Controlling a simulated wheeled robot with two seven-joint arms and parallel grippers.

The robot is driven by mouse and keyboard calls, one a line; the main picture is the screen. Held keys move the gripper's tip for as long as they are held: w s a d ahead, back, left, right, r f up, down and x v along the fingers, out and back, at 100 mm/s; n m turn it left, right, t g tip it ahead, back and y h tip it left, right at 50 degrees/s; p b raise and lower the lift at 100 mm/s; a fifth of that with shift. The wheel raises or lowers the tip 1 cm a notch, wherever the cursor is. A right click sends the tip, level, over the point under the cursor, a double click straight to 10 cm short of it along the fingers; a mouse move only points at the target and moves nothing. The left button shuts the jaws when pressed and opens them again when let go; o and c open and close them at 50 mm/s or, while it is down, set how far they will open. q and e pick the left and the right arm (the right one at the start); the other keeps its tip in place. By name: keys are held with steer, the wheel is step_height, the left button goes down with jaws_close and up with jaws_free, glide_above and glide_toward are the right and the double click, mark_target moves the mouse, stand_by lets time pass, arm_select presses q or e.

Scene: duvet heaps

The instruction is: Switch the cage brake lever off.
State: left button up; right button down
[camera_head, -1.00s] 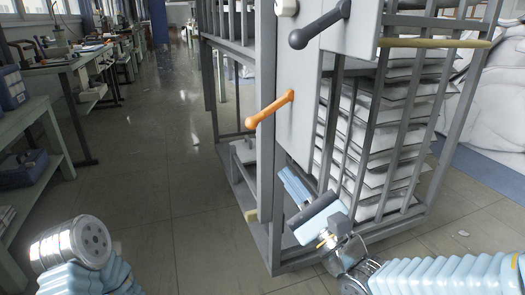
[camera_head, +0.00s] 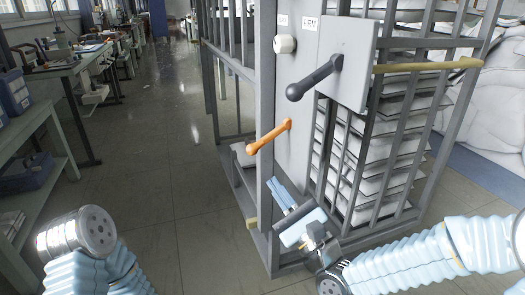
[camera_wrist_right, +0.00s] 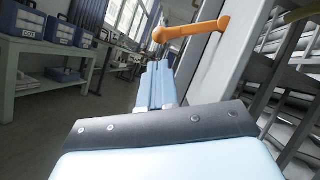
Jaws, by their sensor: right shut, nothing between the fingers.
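The cage's grey front panel carries an orange lever (camera_head: 269,137) that slants down to the left from its pivot, and a dark grey lever (camera_head: 315,78) above it. I cannot tell from a label which one is the brake. My right gripper (camera_head: 278,190) is shut and empty, just below the orange lever and apart from it, beside the panel. In the right wrist view the shut fingers (camera_wrist_right: 155,82) point up toward the orange lever (camera_wrist_right: 192,30), which is ahead and slightly right. My left gripper is not in view; only my left arm shows.
The grey barred cage (camera_head: 262,235) holds a stack of folded white pieces (camera_head: 365,150). A white knob (camera_head: 285,44) sits high on the panel. A yellow bar (camera_head: 428,66) crosses the cage's right side. Left is an open aisle floor (camera_head: 180,170) beside workbenches.

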mark_target(267, 139)
arm_select(q)
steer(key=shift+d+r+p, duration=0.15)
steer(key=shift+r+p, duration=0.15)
steer(key=shift+p, duration=0.1)
arm_select(e)
steer(key=x, duration=0.6)
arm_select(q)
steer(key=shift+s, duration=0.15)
arm_select(e)
steer(key=shift+w+a, duration=0.1)
steer(key=shift+a, duration=0.05)
